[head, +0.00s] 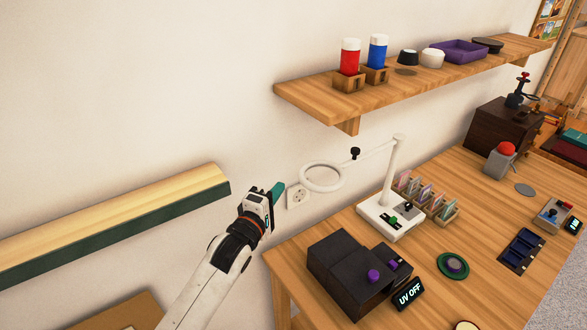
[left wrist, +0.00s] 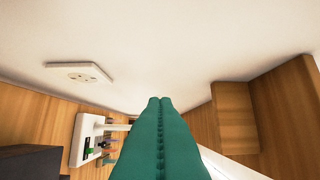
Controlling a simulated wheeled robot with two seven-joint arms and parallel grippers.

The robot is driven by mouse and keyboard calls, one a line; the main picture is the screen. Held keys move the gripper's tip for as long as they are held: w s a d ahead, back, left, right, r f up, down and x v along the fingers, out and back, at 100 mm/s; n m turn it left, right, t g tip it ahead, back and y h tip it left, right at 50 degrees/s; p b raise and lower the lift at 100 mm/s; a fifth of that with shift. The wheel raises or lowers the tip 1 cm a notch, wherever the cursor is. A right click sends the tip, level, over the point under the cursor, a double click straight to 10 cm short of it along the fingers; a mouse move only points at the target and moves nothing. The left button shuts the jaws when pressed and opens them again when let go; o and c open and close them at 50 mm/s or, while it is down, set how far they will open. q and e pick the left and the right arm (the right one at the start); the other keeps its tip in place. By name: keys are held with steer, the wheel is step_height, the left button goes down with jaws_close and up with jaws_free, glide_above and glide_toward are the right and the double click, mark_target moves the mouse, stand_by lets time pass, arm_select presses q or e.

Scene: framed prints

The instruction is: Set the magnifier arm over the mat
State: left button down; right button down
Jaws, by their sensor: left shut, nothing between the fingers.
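The white magnifier stands on the wooden table; its ring lens (head: 322,178) hangs at the end of its arm (head: 375,150), out to the left of its post (head: 390,172). A black knob (head: 355,153) sits on the arm near the ring. The white base (head: 380,218) also shows in the left wrist view (left wrist: 84,140). A green round pad (head: 440,265) lies on the table to the right; I cannot tell whether it is the mat. My left gripper (head: 279,190), with green fingers (left wrist: 160,110), is shut and empty, left of the ring and apart from it. My right gripper is out of view.
A wall socket (head: 297,196) is behind my left gripper. A wooden shelf (head: 310,92) with jars runs above the table. A dark box (head: 345,270) with a UV OFF display (head: 409,294) stands at the table's near left. A wood-and-green ledge (head: 120,215) is at left.

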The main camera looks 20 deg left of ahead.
arm_select(q)
steer(key=w+d+p, duration=0.1)
steer(key=w+p, duration=0.1)
steer(key=w, duration=0.7)
steer(key=shift+w+d, duration=0.15)
steer(key=shift+w, duration=0.1)
steer(key=shift+s, duration=0.1)
